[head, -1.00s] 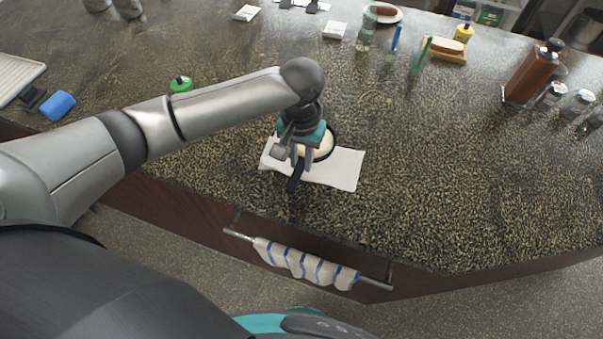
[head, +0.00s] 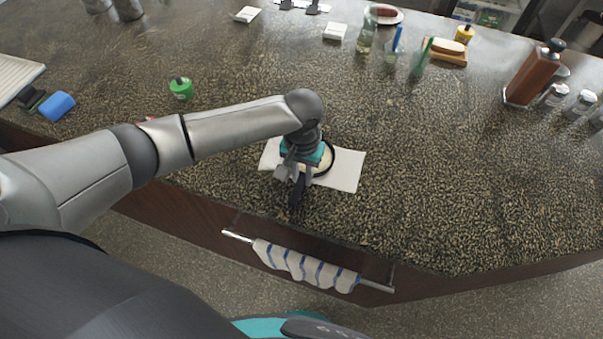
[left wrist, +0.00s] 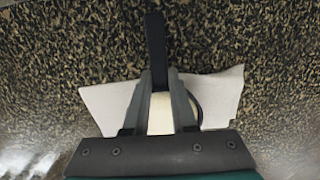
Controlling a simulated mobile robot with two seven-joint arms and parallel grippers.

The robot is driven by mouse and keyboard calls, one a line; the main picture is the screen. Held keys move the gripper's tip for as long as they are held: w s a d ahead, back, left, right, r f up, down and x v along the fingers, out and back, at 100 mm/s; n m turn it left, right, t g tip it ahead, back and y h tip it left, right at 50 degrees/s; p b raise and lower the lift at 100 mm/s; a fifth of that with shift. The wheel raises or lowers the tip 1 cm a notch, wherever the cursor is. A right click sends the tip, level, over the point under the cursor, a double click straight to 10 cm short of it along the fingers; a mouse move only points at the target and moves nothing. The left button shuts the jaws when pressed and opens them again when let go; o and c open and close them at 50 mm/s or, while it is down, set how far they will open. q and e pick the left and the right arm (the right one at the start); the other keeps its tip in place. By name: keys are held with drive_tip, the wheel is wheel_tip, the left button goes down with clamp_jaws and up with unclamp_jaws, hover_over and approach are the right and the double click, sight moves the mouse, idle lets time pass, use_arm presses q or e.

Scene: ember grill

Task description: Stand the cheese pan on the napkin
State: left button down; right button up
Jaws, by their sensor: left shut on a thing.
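The white napkin (head: 345,170) lies flat on the speckled counter near its front edge. The cheese pan (head: 326,160), dark-rimmed with pale cheese inside, is over the napkin, partly hidden by my gripper. My left gripper (head: 300,182) points down and is shut on the pan's black handle, which sticks out toward the counter's front edge. In the left wrist view the handle (left wrist: 155,50) runs between the fingers, with the pale cheese (left wrist: 160,115) and napkin (left wrist: 220,95) behind. I cannot tell whether the pan touches the napkin. My right gripper is not in view.
Bottles, a soap-like block on a wooden tray (head: 447,50) and a brown grinder (head: 533,75) are farther back. A striped towel (head: 305,266) hangs on the front rail. The counter right of the napkin is clear.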

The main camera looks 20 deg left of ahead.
sight(302, 179)
use_arm(q)
drive_tip(key=shift+s+f, duration=0.4)
drive_tip(key=shift+f, duration=0.2)
drive_tip(key=c, duration=0.7)
unclamp_jaws()
drive_tip(key=shift+f, duration=0.1)
drive_tip(key=shift+a, duration=0.2)
drive_tip(key=shift+w+r, duration=0.1)
drive_tip(key=shift+r, duration=0.45)
drive_tip(key=r, duration=0.6)
drive_tip(key=r+p, duration=0.1)
drive_tip(key=r, duration=0.5)
drive_tip(key=shift+w+r+p, duration=0.2)
drive_tip(key=shift+r+p, duration=0.05)
drive_tip(key=shift+p, duration=0.05)
